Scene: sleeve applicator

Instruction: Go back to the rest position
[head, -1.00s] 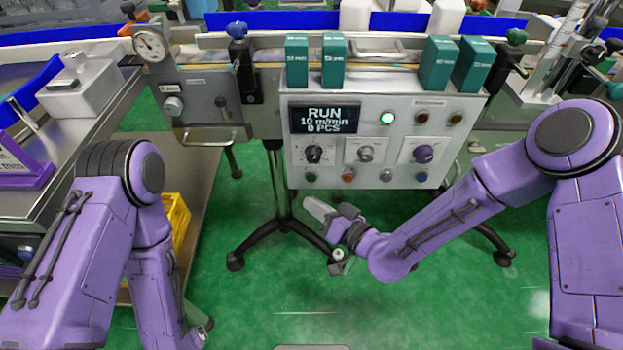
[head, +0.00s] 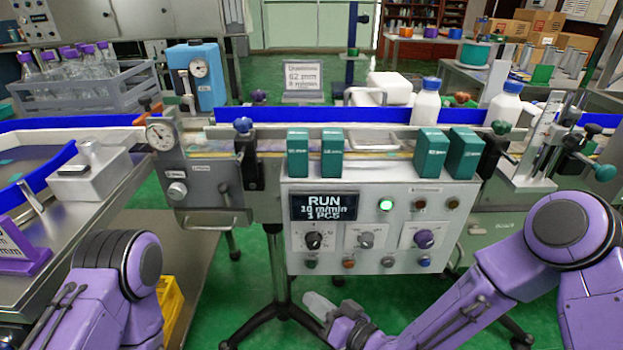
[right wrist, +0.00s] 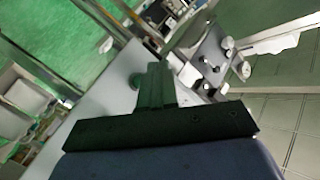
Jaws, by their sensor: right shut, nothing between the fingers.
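My right gripper (head: 318,304) is shut and empty in the head view. It hangs in front of the machine, just below the control panel (head: 378,235), with a visible gap to it. In the right wrist view the dark closed fingers (right wrist: 155,88) show with nothing between them. My left arm is bent at the lower left of the head view. Its gripper is out of the picture. The panel's screen (head: 325,206) reads RUN, 10 m/min, 1 PCS, and a green lamp (head: 386,204) is lit.
Green boxes (head: 298,153) stand along the panel's top edge. White bottles with blue caps (head: 426,103) stand on the conveyor behind. A steel bench (head: 75,225) is at the left. A black tripod foot (head: 270,318) stands below the panel. The green floor around it is open.

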